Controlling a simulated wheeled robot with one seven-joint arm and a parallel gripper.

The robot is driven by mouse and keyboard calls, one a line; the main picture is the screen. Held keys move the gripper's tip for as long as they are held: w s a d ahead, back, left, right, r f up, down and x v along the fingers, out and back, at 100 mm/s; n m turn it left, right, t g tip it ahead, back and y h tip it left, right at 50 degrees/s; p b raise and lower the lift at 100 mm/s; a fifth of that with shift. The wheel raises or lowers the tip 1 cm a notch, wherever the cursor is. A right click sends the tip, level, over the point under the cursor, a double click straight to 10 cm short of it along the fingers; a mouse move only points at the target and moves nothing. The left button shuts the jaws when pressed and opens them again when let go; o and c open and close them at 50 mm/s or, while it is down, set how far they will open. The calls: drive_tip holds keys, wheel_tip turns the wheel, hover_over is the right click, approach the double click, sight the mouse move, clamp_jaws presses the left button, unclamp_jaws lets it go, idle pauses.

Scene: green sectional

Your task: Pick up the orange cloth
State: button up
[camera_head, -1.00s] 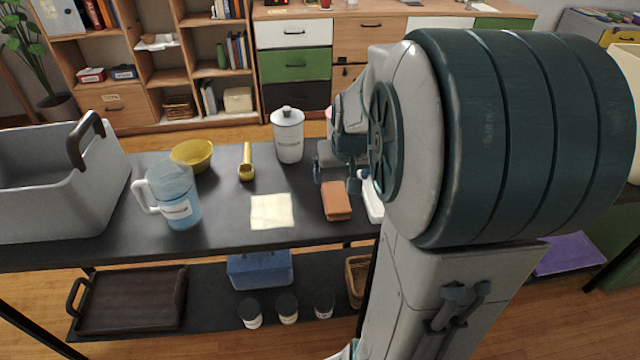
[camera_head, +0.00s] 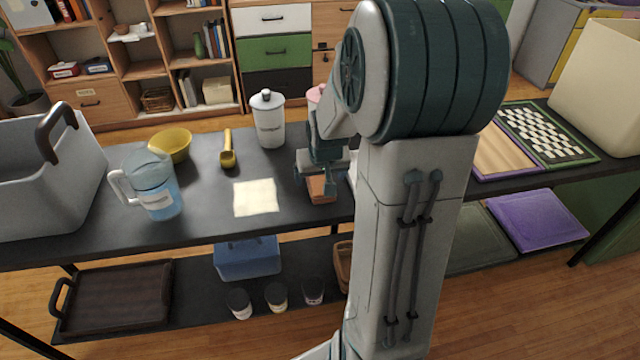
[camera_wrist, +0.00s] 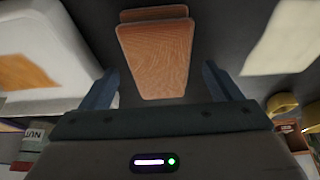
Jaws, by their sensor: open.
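The orange cloth (camera_head: 321,189) lies folded on the dark table in the head view, partly hidden by my gripper (camera_head: 318,180). In the wrist view the orange cloth (camera_wrist: 155,55) lies flat ahead of and between the two fingers of my gripper (camera_wrist: 165,82). It looks like a folded stack with a second layer showing at its far edge. The fingers stand apart on either side of its near end. The gripper is open and holds nothing. Whether the fingertips touch the table cannot be told.
A pale cloth (camera_head: 256,198) lies left of the orange cloth. In the wrist view a white container (camera_wrist: 50,50) sits close by.

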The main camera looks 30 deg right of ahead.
drive_tip(key=shift+f, duration=0.25)
idle(0.4)
drive_tip(key=c, duration=1.1)
